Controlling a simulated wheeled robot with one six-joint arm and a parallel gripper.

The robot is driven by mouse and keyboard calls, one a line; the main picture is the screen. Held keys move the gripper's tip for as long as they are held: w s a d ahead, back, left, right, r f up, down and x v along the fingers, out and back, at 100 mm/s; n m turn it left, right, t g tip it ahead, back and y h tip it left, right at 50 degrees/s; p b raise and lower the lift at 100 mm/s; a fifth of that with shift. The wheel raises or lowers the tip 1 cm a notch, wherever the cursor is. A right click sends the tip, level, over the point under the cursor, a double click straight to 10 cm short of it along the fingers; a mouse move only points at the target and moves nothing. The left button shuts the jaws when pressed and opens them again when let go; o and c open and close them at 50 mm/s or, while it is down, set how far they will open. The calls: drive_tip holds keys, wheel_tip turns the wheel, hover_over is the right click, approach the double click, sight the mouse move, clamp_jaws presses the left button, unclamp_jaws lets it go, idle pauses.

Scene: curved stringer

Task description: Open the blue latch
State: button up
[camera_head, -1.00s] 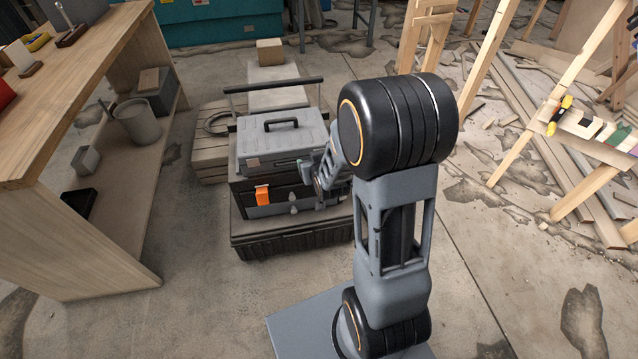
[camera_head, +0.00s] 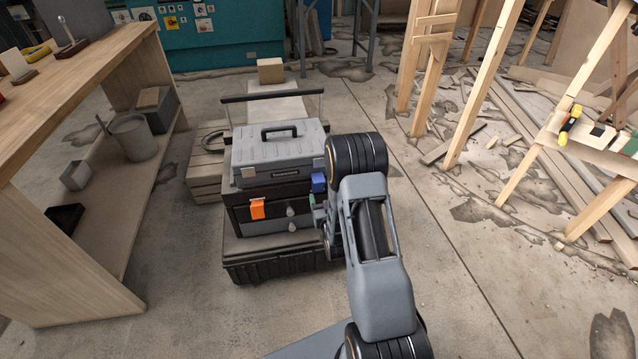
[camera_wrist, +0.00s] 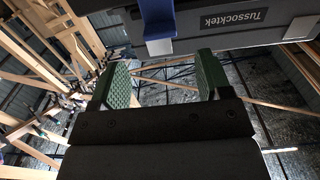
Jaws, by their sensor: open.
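The blue latch (camera_head: 318,182) is on the right front of the grey-lidded toolbox (camera_head: 285,150). In the wrist view the blue latch (camera_wrist: 156,25) hangs at the top centre and ends in a small lip. My gripper (camera_wrist: 156,82) has two green textured fingers spread apart with nothing between them. The latch's lower end is just above and beyond the gap between the fingertips, apart from both. In the head view my gripper (camera_head: 314,203) is partly hidden by my arm, just below the latch. An orange latch (camera_head: 257,209) hangs at the left of the box front.
The toolbox stands on a black ribbed case (camera_head: 275,262). A wooden workbench (camera_head: 100,80) stands at the left and wooden trestles (camera_head: 480,90) at the right. Grey knobs (camera_head: 291,212) stick out of the front between the latches. The concrete floor around is largely open.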

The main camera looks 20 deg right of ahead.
sight(319, 180)
drive_tip(key=w, duration=0.2)
drive_tip(key=w+d, duration=0.1)
drive_tip(key=w, duration=0.2)
drive_tip(key=w+b, duration=0.1)
drive_tip(key=w, duration=0.2)
drive_tip(key=shift+d, duration=0.3)
drive_tip(key=shift+w, duration=0.1)
drive_tip(key=shift+c, duration=0.4)
drive_tip(key=c, duration=1.2)
drive_tip(key=shift+f, duration=0.15)
